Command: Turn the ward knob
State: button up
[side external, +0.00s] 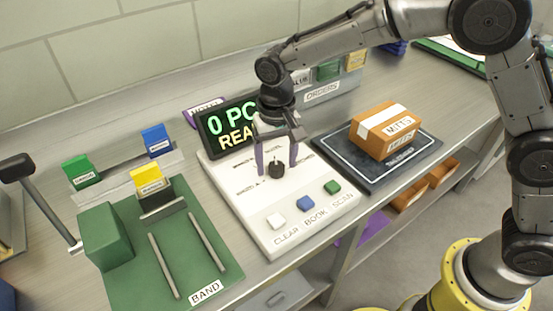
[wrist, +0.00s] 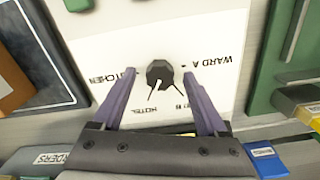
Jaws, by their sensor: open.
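The ward knob (side external: 276,171) is a black dial on the white control panel (side external: 309,223). In the wrist view the knob (wrist: 160,74) has a white pointer line and printed labels around it, including "WARD A", "HOTEL" and a partly hidden "KITCHEN". The pointer line runs toward the bottom of that view, near the "HOTEL" label. My gripper (side external: 277,168) has purple fingers and is over the panel at the knob. In the wrist view its open fingers (wrist: 162,72) stand on either side of the knob, with gaps between them and it. I cannot tell the exact fingertip height.
A display (side external: 232,130) reading "0 PC REA…" stands behind the panel, partly covered by my gripper. White, blue and green buttons (side external: 305,202) line the panel's front. An orange "MITTS" box (side external: 386,130) sits on a dark pad at right. A green band mat (side external: 200,240) with rods lies left.

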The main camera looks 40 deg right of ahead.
grip_shut()
jog(key=shift+n, duration=0.3)
jog(key=n, duration=0.5)
jog(key=shift+n, duration=0.3)
jog(key=n, duration=0.5)
jog(key=shift+r, duration=0.1)
jog(key=shift+n, duration=0.4)
grip_release()
